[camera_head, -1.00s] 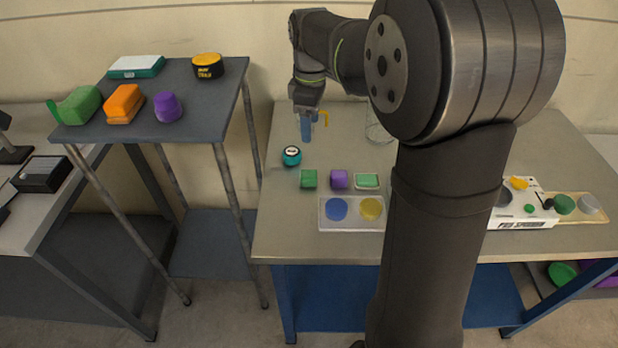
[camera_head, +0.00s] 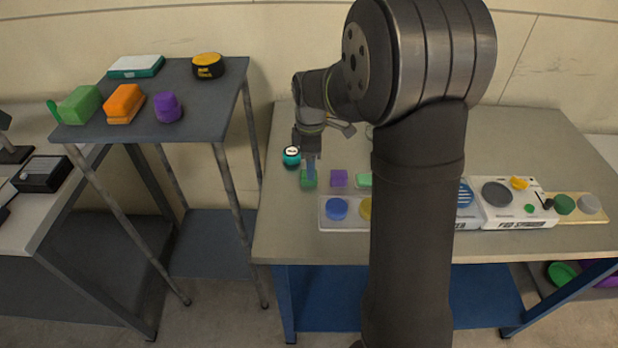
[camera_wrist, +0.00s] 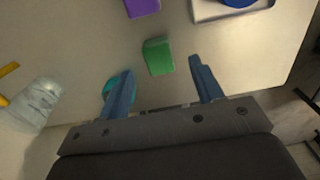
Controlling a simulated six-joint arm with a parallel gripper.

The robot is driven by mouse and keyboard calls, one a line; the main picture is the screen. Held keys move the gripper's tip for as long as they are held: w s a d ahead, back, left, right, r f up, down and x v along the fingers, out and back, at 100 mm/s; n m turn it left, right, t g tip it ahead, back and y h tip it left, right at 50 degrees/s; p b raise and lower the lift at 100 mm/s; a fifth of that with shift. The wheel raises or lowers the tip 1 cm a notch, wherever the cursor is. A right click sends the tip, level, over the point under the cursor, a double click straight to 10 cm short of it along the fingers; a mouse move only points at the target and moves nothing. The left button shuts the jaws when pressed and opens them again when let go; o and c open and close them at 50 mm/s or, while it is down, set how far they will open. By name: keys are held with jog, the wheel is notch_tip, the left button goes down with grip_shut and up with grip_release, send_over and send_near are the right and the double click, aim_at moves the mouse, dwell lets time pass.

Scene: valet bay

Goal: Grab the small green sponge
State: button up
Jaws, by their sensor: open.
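The small green sponge (camera_head: 308,182) is a green block on the metal table, near its left side. In the wrist view the green sponge (camera_wrist: 158,56) lies ahead of the fingertips, roughly between their lines. My gripper (camera_head: 310,170) is close to the sponge in the head view and hides part of it. In the wrist view my gripper (camera_wrist: 162,75) has its two blue fingers wide apart with nothing between them.
A purple block (camera_head: 339,178) sits right of the sponge. A teal round tin (camera_head: 291,156) stands behind it, and a white tray (camera_head: 326,223) with blue and yellow discs lies in front. A clear cup (camera_wrist: 38,103) shows in the wrist view.

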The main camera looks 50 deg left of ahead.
jog(key=shift+w+f, duration=0.2)
jog(key=shift+f, duration=2.5)
jog(key=c, duration=1)
jog(key=shift+c, duration=0.3)
jog(key=shift+r, duration=0.15)
